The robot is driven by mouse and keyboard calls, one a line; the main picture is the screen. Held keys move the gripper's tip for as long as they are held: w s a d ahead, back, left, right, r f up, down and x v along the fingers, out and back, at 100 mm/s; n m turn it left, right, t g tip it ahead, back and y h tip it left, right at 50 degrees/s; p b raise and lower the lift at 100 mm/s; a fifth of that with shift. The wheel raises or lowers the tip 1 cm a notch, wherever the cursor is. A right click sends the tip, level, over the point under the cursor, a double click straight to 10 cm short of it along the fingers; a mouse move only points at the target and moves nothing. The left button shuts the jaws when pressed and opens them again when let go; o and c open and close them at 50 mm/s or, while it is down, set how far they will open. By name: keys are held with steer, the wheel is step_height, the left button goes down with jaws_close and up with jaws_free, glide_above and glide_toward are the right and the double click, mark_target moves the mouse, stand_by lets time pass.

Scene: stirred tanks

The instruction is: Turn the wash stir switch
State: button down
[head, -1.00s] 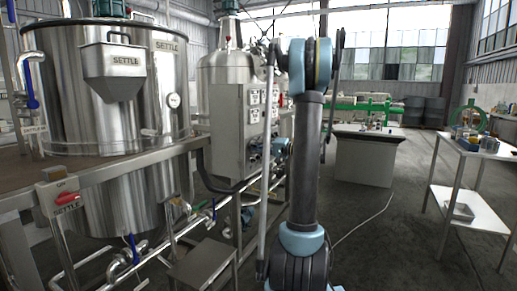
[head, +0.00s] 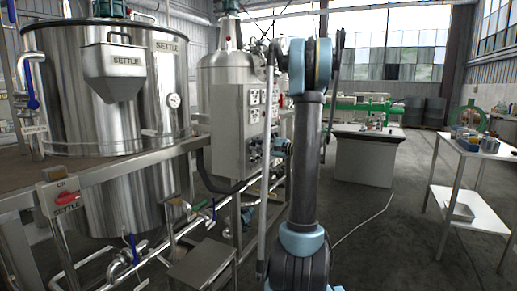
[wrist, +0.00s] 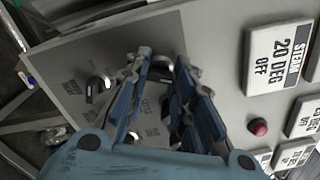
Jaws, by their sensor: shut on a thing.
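Another switch (wrist: 98,88) sits just left of the fingers. I cannot read which label belongs to the held knob.
A red button (wrist: 258,127) and a plate reading STEAM 20 DEG OFF (wrist: 279,55) are right of the fingers. In the head view, a large SETTLE tank (head: 70,120) and rail stand left of the cabinet. Open floor lies to the right, before a white table (head: 470,146).

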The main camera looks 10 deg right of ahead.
steer(key=shift+f+m, duration=0.15)
steer(key=shift+m, duration=0.25)
steer(key=c, duration=1.4)
jaws_free()
steer(key=shift+w, duration=0.1)
steer(key=shift+o, duration=0.2)
steer(key=shift+d, duration=0.1)
steer(key=v, duration=1.2)
